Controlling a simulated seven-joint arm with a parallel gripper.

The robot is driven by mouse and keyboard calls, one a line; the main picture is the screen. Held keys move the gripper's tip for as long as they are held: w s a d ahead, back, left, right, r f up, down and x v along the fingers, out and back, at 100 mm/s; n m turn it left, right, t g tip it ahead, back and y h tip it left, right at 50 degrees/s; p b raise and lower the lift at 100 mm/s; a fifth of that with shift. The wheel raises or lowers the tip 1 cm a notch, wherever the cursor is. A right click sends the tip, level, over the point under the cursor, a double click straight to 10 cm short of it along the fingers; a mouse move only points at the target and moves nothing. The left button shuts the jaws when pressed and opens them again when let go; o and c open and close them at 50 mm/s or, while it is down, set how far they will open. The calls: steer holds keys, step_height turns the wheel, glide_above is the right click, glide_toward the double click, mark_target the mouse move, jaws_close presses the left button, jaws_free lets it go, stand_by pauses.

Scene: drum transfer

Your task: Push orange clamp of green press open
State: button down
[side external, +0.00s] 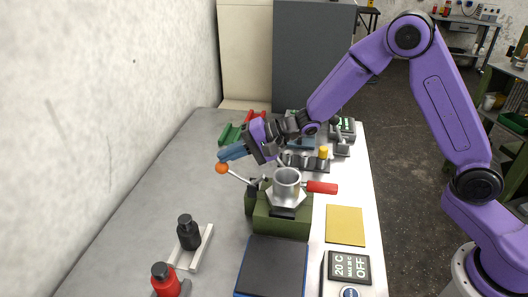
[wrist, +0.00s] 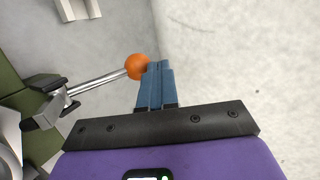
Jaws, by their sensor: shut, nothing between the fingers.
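The green press (side external: 282,222) stands on the grey table and holds a metal cup (side external: 287,182). Its clamp is a metal lever with an orange ball (side external: 222,168) at the end, pointing left and up from the press. My gripper (side external: 228,153) is shut and empty, with its blue fingers just above the orange ball in the side view. In the wrist view the orange ball (wrist: 137,66) is right beside the left side of the blue fingertips (wrist: 155,70). I cannot tell whether they touch. Part of the green press (wrist: 12,85) shows at the left edge there.
A red handle (side external: 321,187) sticks out right of the press. A dark blue plate (side external: 272,266), a yellow pad (side external: 345,225) and a display box (side external: 348,267) lie nearby. Black (side external: 188,232) and red bottles (side external: 166,281) stand front left. The table's left middle is clear.

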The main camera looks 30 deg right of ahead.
steer(key=shift+w+a+f, duration=0.65)
steer(key=shift+a+f, duration=0.05)
steer(key=shift+f, duration=0.2)
steer(key=shift+w+a+f+g+h, duration=0.25)
steer(key=shift+f+g+h, duration=0.2)
steer(key=shift+h, duration=0.15)
steer(key=d+r, duration=0.3)
steer(key=r, duration=1)
steer(key=shift+w+d+r, duration=0.2)
steer(key=shift+r, duration=0.05)
steer(key=shift+r, duration=0.1)
